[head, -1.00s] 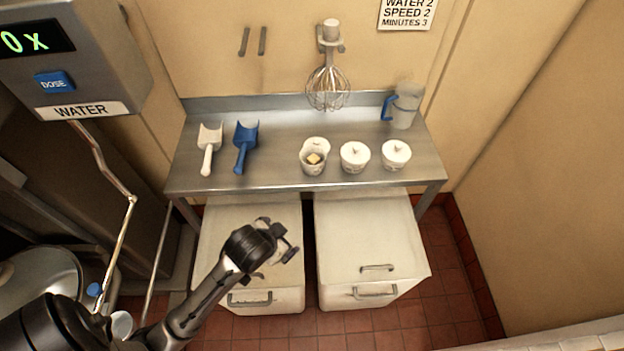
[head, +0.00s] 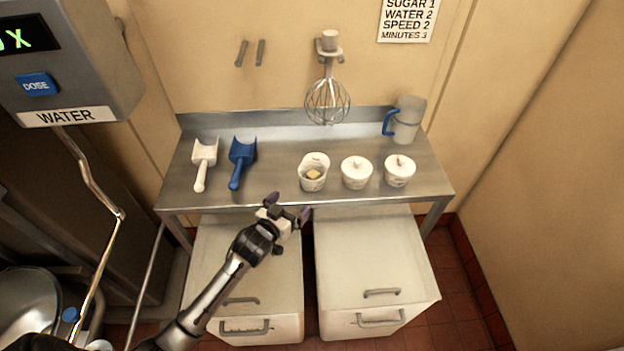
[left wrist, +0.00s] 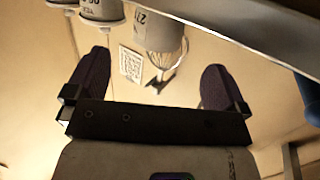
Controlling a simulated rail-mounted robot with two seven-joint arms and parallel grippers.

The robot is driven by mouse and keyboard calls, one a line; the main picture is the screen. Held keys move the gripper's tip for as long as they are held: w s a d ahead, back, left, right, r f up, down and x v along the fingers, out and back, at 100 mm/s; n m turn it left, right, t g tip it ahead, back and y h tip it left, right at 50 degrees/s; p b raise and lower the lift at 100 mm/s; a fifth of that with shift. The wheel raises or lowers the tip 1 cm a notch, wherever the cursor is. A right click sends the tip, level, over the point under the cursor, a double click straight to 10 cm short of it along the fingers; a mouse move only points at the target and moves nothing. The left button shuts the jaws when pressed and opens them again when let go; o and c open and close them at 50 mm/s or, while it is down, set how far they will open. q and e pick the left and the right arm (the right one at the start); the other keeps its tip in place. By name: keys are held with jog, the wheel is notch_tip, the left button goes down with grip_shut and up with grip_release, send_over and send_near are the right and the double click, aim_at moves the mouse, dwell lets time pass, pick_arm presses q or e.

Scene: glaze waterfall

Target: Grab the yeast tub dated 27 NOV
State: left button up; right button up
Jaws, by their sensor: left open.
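Three white tubs stand in a row on the steel table. The left tub (head: 313,172) is open with a yellowish block inside; the middle tub (head: 356,173) and right tub (head: 399,171) have lids. In the left wrist view, which looks upside down, the nearest tub (left wrist: 161,28) shows "27" on its label; the month is not readable. It appears to be the open left tub. My left gripper (head: 288,206) is open and empty, just in front of the table edge, below and left of that tub. Its fingers (left wrist: 156,75) are apart. My right gripper is not in view.
A white scoop (head: 204,163) and a blue scoop (head: 241,164) lie left on the table (head: 280,188). A whisk (head: 327,100) hangs behind the tubs, and a jug (head: 405,120) stands back right. Two lidded bins (head: 370,250) are below.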

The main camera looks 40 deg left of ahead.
aim_at(306, 185)
pick_arm(q)
jog(key=x, duration=0.6)
jog(key=shift+w+b, duration=0.2)
jog(key=shift+b, duration=0.2)
jog(key=x, duration=0.3)
jog(key=b+x, duration=0.1)
jog(key=shift+w+a+r, duration=0.15)
jog(key=shift+a+r, duration=0.05)
jog(key=shift+r, duration=0.05)
jog(key=shift+w+f, duration=0.1)
jog(key=shift+w, duration=0.35)
jog(key=c, duration=0.7)
